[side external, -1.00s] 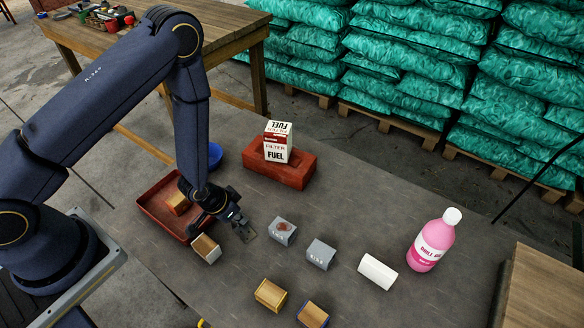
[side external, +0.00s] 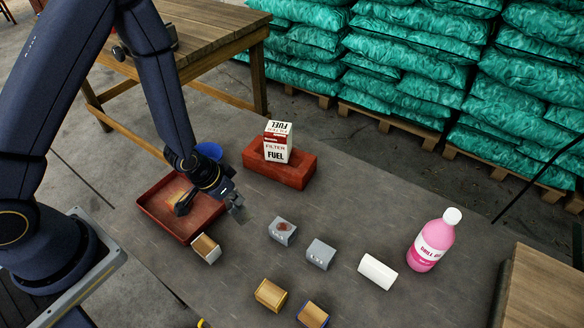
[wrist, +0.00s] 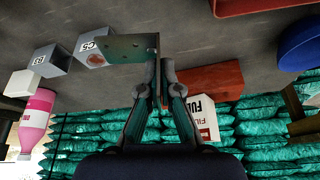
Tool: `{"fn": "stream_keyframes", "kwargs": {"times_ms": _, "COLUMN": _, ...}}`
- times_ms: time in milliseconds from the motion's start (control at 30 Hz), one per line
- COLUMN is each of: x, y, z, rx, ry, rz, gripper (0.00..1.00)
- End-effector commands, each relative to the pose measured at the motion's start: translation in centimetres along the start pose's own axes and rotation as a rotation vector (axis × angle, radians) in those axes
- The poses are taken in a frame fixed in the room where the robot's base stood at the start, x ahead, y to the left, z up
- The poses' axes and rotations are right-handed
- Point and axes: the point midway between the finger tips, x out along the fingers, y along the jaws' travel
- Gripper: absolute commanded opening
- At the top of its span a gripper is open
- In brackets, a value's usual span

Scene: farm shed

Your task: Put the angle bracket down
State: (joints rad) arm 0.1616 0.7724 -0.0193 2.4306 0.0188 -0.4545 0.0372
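My gripper (side external: 226,192) is shut on the angle bracket (side external: 237,208), a small grey metal piece, and holds it up over the grey table. In the wrist view, my gripper's fingertips (wrist: 161,85) close on the bracket's edge. Its flat greenish-grey plate (wrist: 128,48), with small holes, reaches left from the fingers. In the side view the bracket is between the red tray (side external: 150,197) and the grey open block marked C5 (side external: 281,232). In the wrist view the plate overlaps the C5 block (wrist: 91,46). The bracket's exact height above the table is hard to tell.
A red brick (side external: 300,174) carries a fuel filter box (side external: 277,143) behind my gripper. A blue bowl (side external: 210,150) sits behind it.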

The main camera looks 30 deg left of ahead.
Motion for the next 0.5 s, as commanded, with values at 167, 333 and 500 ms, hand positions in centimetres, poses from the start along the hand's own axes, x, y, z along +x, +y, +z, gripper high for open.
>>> {"fn": "stream_keyframes", "kwargs": {"times_ms": 167, "x": -0.8, "y": 0.1, "z": -0.1, "rx": 0.046, "ry": 0.001, "rz": 0.022, "gripper": 0.0}}
{"fn": "stream_keyframes", "kwargs": {"times_ms": 333, "x": 0.1, "y": 2.7, "z": -3.1, "rx": 0.183, "ry": 0.004, "rz": 0.08, "gripper": 0.0}}
{"fn": "stream_keyframes", "kwargs": {"times_ms": 500, "x": 0.5, "y": 7.8, "z": -7.3, "rx": 0.357, "ry": 0.005, "rz": 0.153, "gripper": 0.0}}
